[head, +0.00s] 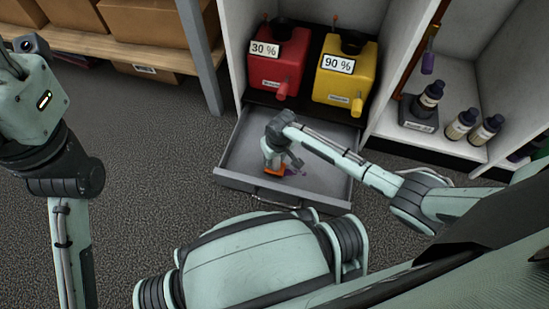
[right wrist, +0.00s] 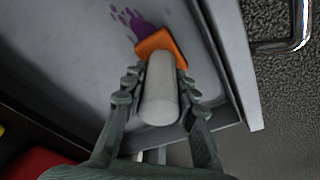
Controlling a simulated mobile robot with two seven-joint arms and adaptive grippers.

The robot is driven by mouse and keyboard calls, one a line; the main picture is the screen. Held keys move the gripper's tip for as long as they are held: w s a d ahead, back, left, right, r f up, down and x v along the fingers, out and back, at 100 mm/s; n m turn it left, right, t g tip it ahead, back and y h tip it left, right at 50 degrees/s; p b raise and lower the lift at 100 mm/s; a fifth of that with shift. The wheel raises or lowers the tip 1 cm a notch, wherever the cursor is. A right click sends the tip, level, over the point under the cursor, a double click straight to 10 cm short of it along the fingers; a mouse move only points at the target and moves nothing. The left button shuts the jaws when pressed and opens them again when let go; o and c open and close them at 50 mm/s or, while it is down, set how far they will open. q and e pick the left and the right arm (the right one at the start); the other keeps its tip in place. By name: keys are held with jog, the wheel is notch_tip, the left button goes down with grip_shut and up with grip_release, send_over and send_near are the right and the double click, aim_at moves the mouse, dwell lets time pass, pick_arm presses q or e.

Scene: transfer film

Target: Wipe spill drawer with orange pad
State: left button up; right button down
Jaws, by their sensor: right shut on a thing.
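An open grey drawer (head: 232,157) sticks out below the shelf with the canisters. A purple spill (head: 293,171) lies on its floor near the front; in the right wrist view the spill (right wrist: 140,24) shows as a blotch with small drops, right by the pad. My right gripper (head: 275,165) reaches down into the drawer and is shut on the pale handle (right wrist: 160,88) of the orange pad (right wrist: 163,43). The orange pad also shows in the head view (head: 275,173), at the left edge of the spill. My left gripper is out of view; only my left arm shows.
A red canister (head: 280,65) marked 30 % and a yellow canister (head: 345,75) marked 90 % stand above the drawer. Dark bottles (head: 461,124) stand on the right shelf. Cardboard boxes (head: 150,20) sit on a shelf at the left. The drawer's metal handle (head: 275,202) faces me.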

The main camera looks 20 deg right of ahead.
jog(key=shift+f+b, duration=0.6)
jog(key=shift+f, duration=0.45)
dwell(0.4)
